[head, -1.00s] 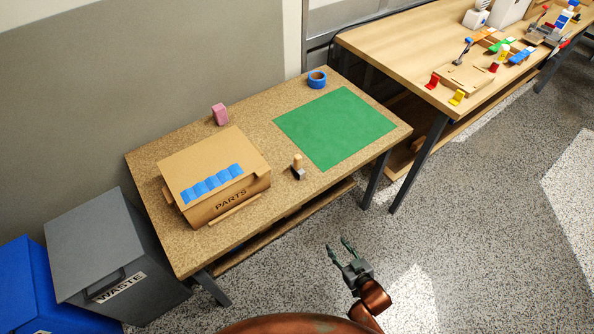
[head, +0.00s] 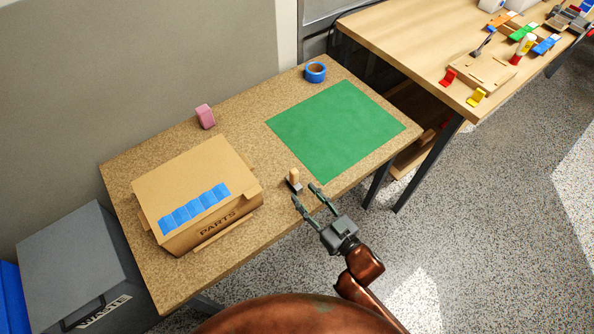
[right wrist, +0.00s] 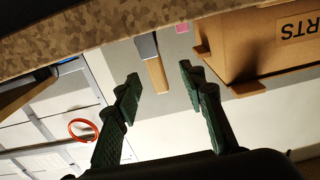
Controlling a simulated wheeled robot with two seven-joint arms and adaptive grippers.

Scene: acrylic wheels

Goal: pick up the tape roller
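The tape roller (head: 294,176), with a light wooden handle and a dark grey head, stands near the front edge of the speckled table (head: 240,250), handle up. In the right wrist view the tape roller (right wrist: 156,74) shows between my fingers but farther off. My right gripper (head: 305,193) is open and empty at the table's front edge, just short of the tape roller and apart from it. Its open green fingers (right wrist: 159,84) show in the right wrist view. My left gripper is not in view.
A cardboard PARTS box (head: 190,165) with blue pieces stands left of the roller. A green mat (head: 336,131) lies right of it. A blue tape roll (head: 316,73) and pink block (head: 205,116) are at the back. A second table (head: 405,45) stands at the right.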

